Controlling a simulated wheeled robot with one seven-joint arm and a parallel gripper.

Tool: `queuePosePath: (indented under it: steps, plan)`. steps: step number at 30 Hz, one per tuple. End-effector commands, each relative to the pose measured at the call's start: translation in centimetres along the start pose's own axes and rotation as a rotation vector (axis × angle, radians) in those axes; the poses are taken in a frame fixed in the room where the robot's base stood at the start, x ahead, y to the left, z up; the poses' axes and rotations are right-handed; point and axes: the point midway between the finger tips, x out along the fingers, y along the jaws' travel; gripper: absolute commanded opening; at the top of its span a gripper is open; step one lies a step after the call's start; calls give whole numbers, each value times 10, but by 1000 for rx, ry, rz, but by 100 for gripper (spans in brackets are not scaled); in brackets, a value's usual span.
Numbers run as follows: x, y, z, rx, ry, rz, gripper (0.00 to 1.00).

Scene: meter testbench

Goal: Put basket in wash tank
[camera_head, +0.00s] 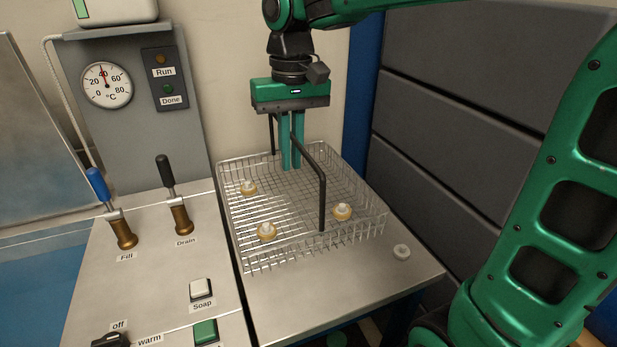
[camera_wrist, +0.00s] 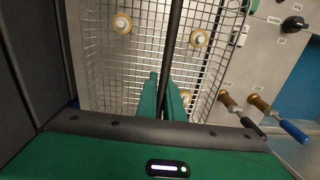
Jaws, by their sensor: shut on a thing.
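The wire basket (camera_head: 300,262) is over the metal bench top at the centre and appears to rest on it. Its black handle (camera_head: 322,195) arches across it. My gripper (camera_head: 290,165) points down from above, with its green fingers shut on the handle bar. The wrist view also shows the fingers (camera_wrist: 163,85) around the black bar (camera_wrist: 175,30), with the mesh (camera_wrist: 90,60) below. Several small parts lie in the basket, one of them a tan and white part (camera_head: 267,232). Blue water (camera_head: 35,285), apparently in the wash tank, shows at the lower left.
A fill lever (camera_head: 97,185) with a blue grip and a drain lever (camera_head: 165,170) with a black grip stand left of the basket. A gauge panel (camera_head: 130,130) rises behind them.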

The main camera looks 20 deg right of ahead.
Motion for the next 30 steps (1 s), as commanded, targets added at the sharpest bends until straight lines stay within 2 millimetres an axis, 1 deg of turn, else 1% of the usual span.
queuePosePath:
  steps: [1,6,9,12,17,21,25,30]
  plan:
    - [6,9,-5,5,-1,-1,0]
    - [23,35,-21,2,0,0,0]
    - [31,47,-28,2,0,-1,0]
    - [36,55,-33,0,1,0,0]
    - [43,59,-35,-1,1,0,0]
    - [61,60,-34,-1,-1,0,0]
    - [75,60,-35,-2,0,0,0]
    - [79,60,-35,-2,3,0,0]
